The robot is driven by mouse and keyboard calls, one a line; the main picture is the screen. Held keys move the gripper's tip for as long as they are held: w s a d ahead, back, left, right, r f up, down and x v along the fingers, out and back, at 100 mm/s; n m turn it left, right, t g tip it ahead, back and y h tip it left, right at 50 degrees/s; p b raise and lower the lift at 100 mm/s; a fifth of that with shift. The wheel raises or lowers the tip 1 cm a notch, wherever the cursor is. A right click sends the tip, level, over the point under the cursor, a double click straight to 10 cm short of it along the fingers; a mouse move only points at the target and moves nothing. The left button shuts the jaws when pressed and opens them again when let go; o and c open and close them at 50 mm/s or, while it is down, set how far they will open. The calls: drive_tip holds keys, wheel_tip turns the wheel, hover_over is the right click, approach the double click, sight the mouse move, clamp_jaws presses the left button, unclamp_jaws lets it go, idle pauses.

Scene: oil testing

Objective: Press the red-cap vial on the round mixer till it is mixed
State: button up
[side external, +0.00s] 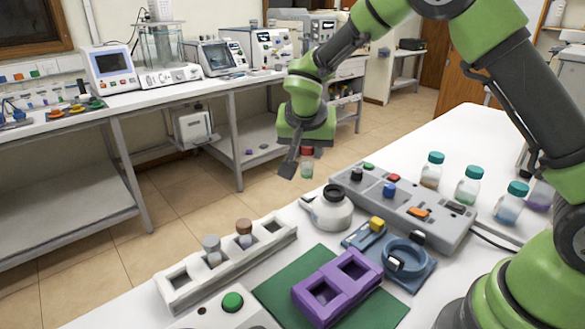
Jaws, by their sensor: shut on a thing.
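The red-cap vial (307,166) is upright and held in the air, its red cap uppermost and clear glass with some greenish content below. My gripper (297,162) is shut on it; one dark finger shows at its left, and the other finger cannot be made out. The round mixer (333,214) is white, with a dark round top, and stands on the white table. The vial is above and a little left of the mixer in this view, apart from it.
A grey button panel (450,228) lies right of the mixer. In front are a blue ring-shaped device (420,275), a purple two-hole rack (312,309) on a green mat (283,288), and a white rack (181,296) with two vials. Several teal-capped bottles (469,186) stand at right.

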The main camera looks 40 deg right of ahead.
drive_tip(key=s+d+r+m+g, duration=0.1)
drive_tip(key=s+d+m, duration=0.2)
drive_tip(key=d, duration=0.3)
hover_over(334, 194)
drive_tip(key=shift+h, duration=0.4)
drive_tip(key=shift+f, duration=3.05)
drive_tip(key=shift+f, duration=0.45)
idle(2.1)
wheel_tip(334, 194, up, 7)
idle(0.7)
